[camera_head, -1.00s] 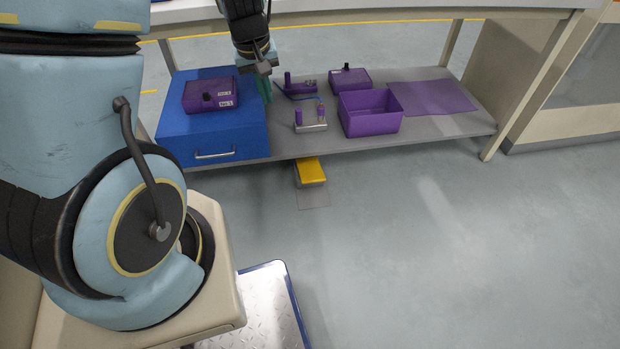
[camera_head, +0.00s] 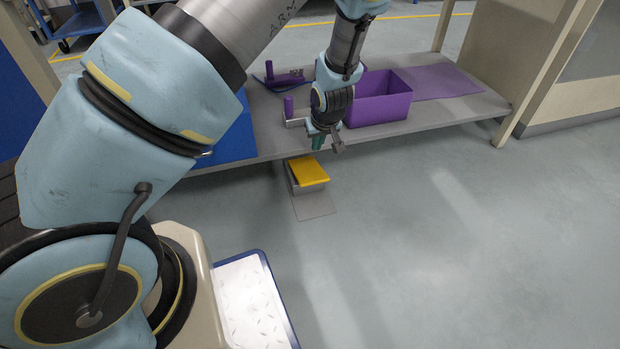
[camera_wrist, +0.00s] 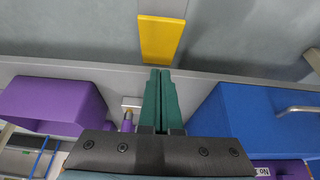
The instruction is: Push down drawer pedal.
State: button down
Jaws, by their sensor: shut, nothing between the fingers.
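The yellow drawer pedal (camera_head: 309,172) sits on a grey base plate on the floor, just below the front edge of the grey shelf (camera_head: 420,124). My gripper (camera_head: 318,146) is above and slightly right of the pedal, near the shelf's front edge, pointing down and apart from it. In the wrist view the pedal (camera_wrist: 160,38) lies just beyond my green fingertips (camera_wrist: 160,72), which are shut together and empty. The blue drawer unit (camera_head: 232,140) is mostly hidden behind my arm; it also shows at the right of the wrist view (camera_wrist: 255,115).
A purple bin (camera_head: 382,100) stands on the shelf beside my wrist. A purple mat (camera_head: 435,82) lies to its right. Purple-handled items (camera_head: 289,107) stand left of my wrist. The floor in front and to the right (camera_head: 450,240) is clear.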

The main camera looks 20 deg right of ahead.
jog(key=shift+w+d+f, duration=0.15)
jog(key=shift+d+f, duration=0.15)
jog(key=shift+f, duration=0.4)
jog(key=b, duration=0.6)
send_over(313, 176)
jog(key=f, duration=0.6)
jog(key=s+f, duration=0.1)
jog(key=f, duration=0.2)
jog(key=shift+f, duration=0.1)
notch_tip(313, 176, down, 2)
jog(key=shift+s+f+b, duration=0.1)
jog(key=shift+b, duration=0.9)
jog(key=shift+s+a+f+b, duration=0.1)
jog(key=shift+s+f+b, duration=0.3)
jog(key=shift+f+b, duration=0.35)
